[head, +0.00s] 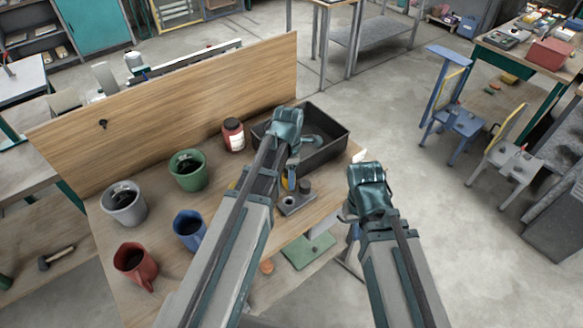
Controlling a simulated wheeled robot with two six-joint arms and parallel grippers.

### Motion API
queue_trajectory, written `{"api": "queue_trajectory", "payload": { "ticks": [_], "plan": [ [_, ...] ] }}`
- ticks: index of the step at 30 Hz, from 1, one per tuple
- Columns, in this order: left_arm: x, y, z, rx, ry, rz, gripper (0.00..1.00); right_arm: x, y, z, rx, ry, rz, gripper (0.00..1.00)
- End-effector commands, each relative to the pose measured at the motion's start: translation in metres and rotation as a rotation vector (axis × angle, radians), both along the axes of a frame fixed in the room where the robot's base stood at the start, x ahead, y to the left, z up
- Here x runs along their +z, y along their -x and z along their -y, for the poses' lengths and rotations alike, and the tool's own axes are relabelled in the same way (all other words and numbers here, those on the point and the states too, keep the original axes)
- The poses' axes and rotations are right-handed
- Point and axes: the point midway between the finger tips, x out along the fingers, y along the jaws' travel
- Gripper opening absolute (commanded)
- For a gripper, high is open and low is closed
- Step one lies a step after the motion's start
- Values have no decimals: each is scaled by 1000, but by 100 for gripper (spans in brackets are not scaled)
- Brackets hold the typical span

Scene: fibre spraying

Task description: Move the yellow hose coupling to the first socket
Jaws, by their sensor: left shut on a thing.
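My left gripper (288,130) is over the workbench, in front of the dark tray, and its fingertips are mostly hidden by its own wrist. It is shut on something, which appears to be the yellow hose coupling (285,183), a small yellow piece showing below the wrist. Right beside it is a grey socket block (292,204) with a dark round opening and a dark cylindrical piece (305,186) at its back. I cannot tell whether the coupling touches the block. My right gripper (366,188) is beyond the bench's right edge, and its fingers are not clear.
A black tray (335,148) stands at the back right of the bench, beside a red jar (233,134). A wooden panel (180,105) closes the back.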

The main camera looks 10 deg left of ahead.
Motion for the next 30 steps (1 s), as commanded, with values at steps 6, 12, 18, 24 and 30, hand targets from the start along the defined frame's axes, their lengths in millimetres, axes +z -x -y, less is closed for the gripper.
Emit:
{"api": "queue_trajectory", "payload": {
  "ticks": [6,12,18,24,30],
  "plan": [
    [0,0,0,0,0,0,0,0,0,0,0,0,0,0],
    [-1,0,0,23,0,0,0,-1,0,0,0,0,0,0],
    [-12,0,0,21,0,0,0,-12,0,0,0,0,0,0],
    [-30,0,0,21,0,0,0,-30,0,0,0,0,0,0],
    [-48,0,0,21,0,0,0,-49,0,0,0,0,0,0]
  ]
}}
